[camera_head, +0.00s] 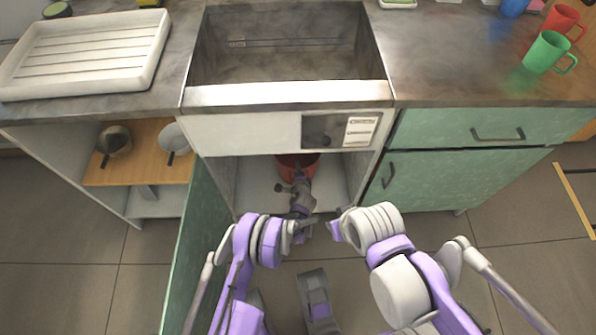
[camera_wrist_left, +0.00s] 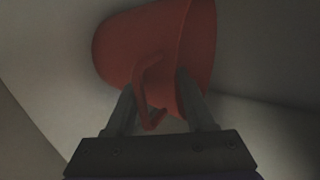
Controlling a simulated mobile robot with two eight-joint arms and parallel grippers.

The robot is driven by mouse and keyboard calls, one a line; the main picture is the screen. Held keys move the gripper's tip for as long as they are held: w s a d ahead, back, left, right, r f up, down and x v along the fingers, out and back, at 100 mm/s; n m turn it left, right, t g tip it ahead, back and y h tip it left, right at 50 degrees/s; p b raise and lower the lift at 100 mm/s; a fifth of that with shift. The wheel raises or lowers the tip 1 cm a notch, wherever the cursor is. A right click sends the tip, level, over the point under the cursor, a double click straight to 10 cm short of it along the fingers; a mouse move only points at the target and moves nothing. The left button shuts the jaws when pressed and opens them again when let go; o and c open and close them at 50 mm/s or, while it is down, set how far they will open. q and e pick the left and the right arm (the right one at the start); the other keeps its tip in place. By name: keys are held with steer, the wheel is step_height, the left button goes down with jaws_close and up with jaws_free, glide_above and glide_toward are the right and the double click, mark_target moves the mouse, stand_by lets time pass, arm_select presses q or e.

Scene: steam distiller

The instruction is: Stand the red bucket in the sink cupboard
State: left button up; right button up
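My left gripper (camera_head: 299,178) reaches into the cupboard at the bucket's front. In the left wrist view the bucket (camera_wrist_left: 120,45) fills the upper middle. There my left gripper (camera_wrist_left: 157,82) has its fingers apart, one on each side of the bucket's looped handle (camera_wrist_left: 145,75); contact is unclear. My right gripper (camera_head: 335,230) is outside, in front of the cupboard; its fingers are not clear.
The teal cupboard door (camera_head: 196,235) stands open at the left. A shelf (camera_head: 150,170) with pans is left of it. The sink (camera_head: 285,55) is above. A closed teal door (camera_head: 450,180) is at the right. Green (camera_head: 545,52) and red (camera_head: 562,20) mugs stand on the counter.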

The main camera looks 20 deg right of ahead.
arm_select(q)
steer(key=o, duration=0.4)
steer(key=p+v, duration=0.2)
steer(key=v, duration=1)
steer(key=shift+d, duration=0.1)
